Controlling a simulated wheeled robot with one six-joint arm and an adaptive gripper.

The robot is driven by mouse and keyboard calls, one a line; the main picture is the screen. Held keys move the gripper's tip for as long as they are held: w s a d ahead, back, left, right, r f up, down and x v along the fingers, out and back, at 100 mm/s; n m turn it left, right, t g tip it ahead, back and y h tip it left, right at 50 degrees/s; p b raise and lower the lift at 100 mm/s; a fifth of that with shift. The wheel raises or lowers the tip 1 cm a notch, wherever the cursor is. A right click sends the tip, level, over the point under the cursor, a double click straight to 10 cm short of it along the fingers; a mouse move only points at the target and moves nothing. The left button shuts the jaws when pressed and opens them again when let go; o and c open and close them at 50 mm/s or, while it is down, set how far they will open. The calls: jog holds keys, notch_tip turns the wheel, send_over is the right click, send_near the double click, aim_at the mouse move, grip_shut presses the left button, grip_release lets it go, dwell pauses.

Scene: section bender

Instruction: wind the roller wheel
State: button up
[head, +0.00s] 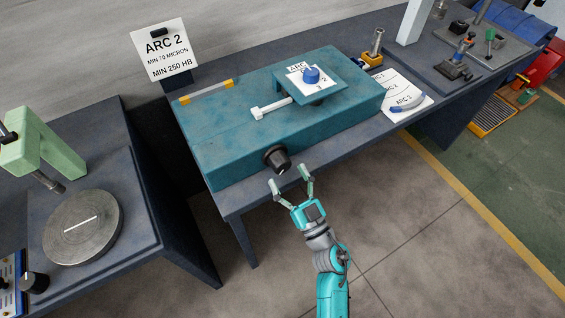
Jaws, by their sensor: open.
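A dark round knob (277,159), which looks like the roller wheel, sits on the front face of the teal bender body (215,150). A small light mark shows on its face. My gripper (289,182) is open just in front of and below the knob, with its two fingers apart. The fingertips look close to the knob, but I cannot tell whether they touch it. Nothing is between the fingers. On top of the bender are a blue knob (311,75) on a numbered white plate and a white T-shaped bar (270,108).
A sign (163,49) reading ARC 2, MIN 70 MICRON, MIN 250 HB stands behind the bender. An arc card (405,93) lies to its right. A round metal plate (82,228) and green frame (42,145) occupy the left bench. The floor around my arm is clear.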

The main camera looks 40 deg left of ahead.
aim_at(284, 170)
jog(key=shift+x, duration=2.05)
jog(key=c, duration=1.2)
